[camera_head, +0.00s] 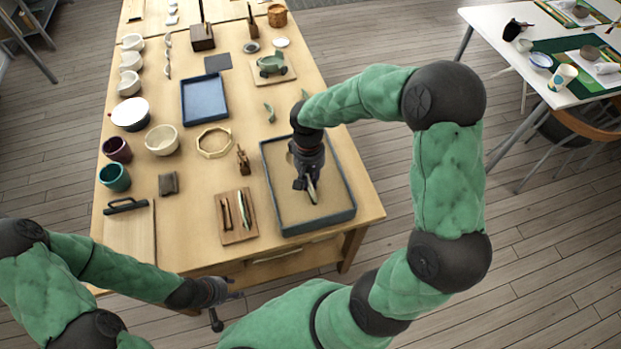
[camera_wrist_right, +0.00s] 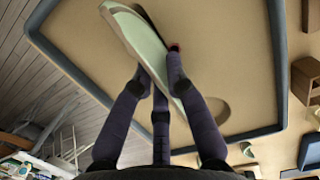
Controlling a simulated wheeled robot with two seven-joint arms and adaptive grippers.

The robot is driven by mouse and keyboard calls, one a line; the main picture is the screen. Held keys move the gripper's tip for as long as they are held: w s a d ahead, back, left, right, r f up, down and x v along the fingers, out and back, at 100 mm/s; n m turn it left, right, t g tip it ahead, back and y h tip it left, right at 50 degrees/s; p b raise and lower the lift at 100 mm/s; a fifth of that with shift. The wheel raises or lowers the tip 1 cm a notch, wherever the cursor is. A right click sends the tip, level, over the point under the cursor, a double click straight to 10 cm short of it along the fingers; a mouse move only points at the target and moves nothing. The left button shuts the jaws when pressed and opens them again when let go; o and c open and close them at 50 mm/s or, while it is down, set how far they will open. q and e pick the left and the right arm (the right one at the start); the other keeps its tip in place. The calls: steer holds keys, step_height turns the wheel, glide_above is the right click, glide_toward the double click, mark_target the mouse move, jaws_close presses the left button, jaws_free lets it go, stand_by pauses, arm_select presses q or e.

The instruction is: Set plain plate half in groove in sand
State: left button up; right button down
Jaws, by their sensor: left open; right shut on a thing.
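The sand tray (camera_head: 267,182) is a blue-grey rimmed box of tan sand at the table's right front. My right gripper (camera_head: 309,187) points down over it, shut on the plain plate half (camera_head: 314,194), a pale piece seen nearly edge-on. In the right wrist view the plate half (camera_wrist_right: 137,33) is a pale green-white sliver between the fingers, set slantwise over the sand. A darker oval hollow (camera_wrist_right: 218,110) shows in the sand beside the fingers; another hollow edge shows partly behind the plate half. I cannot tell whether the plate half touches the sand. My left gripper (camera_head: 230,294) is open and empty by the table's front edge.
A wooden board (camera_head: 237,233) with tools lies left of the tray. A small wooden figure-like object (camera_head: 243,159) stands close to the tray's left wall. A blue tray (camera_head: 204,99) and several bowls stand farther left.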

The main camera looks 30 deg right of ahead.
steer(key=shift+f+b, duration=0.5)
steer(key=shift+f, duration=0.3)
stand_by(0.9)
steer(key=c, duration=0.7)
jaws_free()
steer(key=shift+r, duration=0.15)
steer(key=shift+r+p, duration=2.4)
steer(key=shift+r, duration=0.5)
steer(key=shift+s+f, duration=0.1)
